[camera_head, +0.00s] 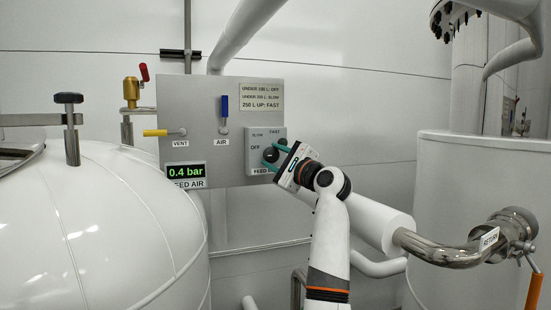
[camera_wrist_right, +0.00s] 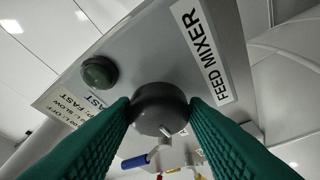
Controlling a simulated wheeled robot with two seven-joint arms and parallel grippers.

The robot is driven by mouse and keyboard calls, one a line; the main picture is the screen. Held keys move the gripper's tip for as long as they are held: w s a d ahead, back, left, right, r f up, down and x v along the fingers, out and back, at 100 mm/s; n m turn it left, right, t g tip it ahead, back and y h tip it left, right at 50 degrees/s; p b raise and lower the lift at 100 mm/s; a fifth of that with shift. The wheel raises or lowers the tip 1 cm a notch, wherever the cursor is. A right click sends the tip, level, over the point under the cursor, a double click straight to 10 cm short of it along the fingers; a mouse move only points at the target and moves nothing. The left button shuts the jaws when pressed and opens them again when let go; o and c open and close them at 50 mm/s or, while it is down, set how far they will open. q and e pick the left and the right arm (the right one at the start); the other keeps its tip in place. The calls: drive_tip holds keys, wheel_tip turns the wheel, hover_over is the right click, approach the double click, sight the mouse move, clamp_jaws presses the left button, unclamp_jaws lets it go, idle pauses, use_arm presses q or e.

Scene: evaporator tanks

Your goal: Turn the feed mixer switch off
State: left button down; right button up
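The feed mixer switch is a dark round knob (camera_wrist_right: 160,108) on a grey plate (camera_head: 253,161) marked OFF, SLOW and FAST. A "FEED MIXER" label (camera_wrist_right: 202,53) is beside it in the wrist view. My right gripper (camera_wrist_right: 162,105) has its green fingers on both sides of the knob and appears to touch it on each side. In the head view the right gripper (camera_head: 275,157) partly covers the knob and plate. A light mark shows at the knob's lower edge in the wrist view; I cannot tell its setting. My left gripper is not in view.
A dark green lamp (camera_wrist_right: 100,72) is near the knob. The same panel (camera_head: 203,103) carries a blue AIR lever (camera_head: 225,106), a yellow VENT lever (camera_head: 156,133) and a display (camera_head: 186,171) reading 0.4 bar. A white tank (camera_head: 105,225) stands left; a return pipe (camera_head: 440,248) runs right.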

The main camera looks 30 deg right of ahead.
drive_tip(key=o, duration=0.3)
drive_tip(key=shift+s, duration=0.1)
drive_tip(key=b+v, duration=0.4)
drive_tip(key=v, duration=0.3)
drive_tip(key=shift+s, duration=0.2)
drive_tip(key=shift+f, duration=0.1)
